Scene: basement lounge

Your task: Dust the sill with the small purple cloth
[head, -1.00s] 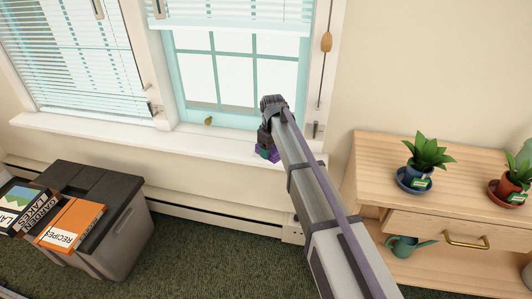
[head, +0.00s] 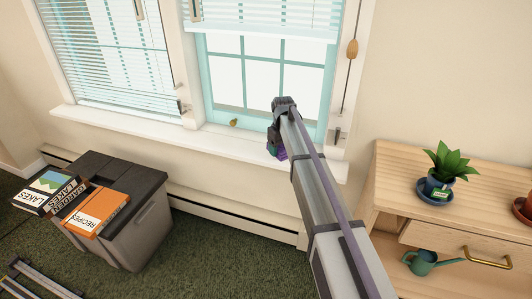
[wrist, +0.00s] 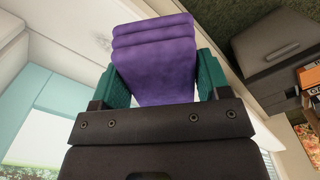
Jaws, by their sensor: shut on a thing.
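The white sill (head: 160,127) runs under both windows. My gripper (head: 275,151) is at the right part of the sill, in front of the right window. It is shut on the small purple cloth (wrist: 155,60), which shows folded in layers between the teal fingers in the wrist view. I cannot tell whether the cloth touches the sill. A greyish smudge (wrist: 102,40) shows on the white surface in the wrist view. My arm hides part of the sill's right end.
A small olive-yellow object (head: 233,122) is on the sill left of my gripper. A blind cord with a wooden pull (head: 351,48) hangs at right. A grey bin (head: 135,225) with books stands below left. A wooden cabinet (head: 393,165) with a potted plant (head: 440,170) stands right.

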